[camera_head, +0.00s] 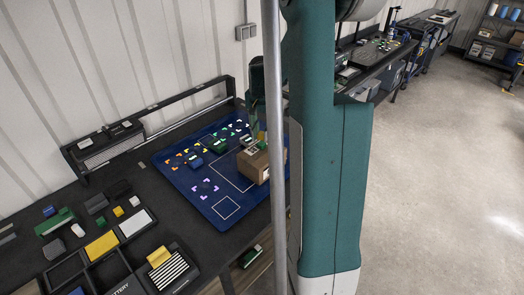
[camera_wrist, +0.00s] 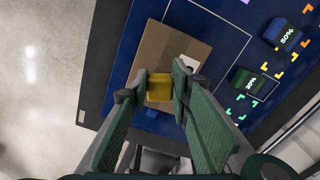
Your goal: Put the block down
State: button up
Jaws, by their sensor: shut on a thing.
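My gripper (camera_wrist: 160,88) is shut on a yellow block (camera_wrist: 158,87), seen in the wrist view. The block is over the near edge of a brown cardboard box (camera_wrist: 155,50); I cannot tell whether it touches the box. In the head view the box (camera_head: 252,166) stands on a blue mat (camera_head: 185,178) with my gripper (camera_head: 257,135) above it, partly hidden by a grey pole and my teal column. The held block is too small there to make out clearly.
A blue block (camera_wrist: 283,33) marked 50% and a green block (camera_wrist: 250,82) marked 20% stand on the mat beside the box, near coloured corner marks. A bin tray (camera_head: 100,245) and several loose blocks lie left. The mat's front left is clear.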

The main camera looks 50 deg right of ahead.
jog(key=shift+s+r, duration=0.1)
jog(key=shift+s, duration=0.05)
send_over(261, 157)
jog(key=shift+d+f, duration=0.15)
jog(key=shift+f, duration=2.8)
jog(key=shift+f, duration=2.1)
jog(key=shift+f, duration=0.2)
jog(key=o, duration=0.8)
jog(key=shift+r, duration=0.1)
jog(key=shift+r, duration=0.2)
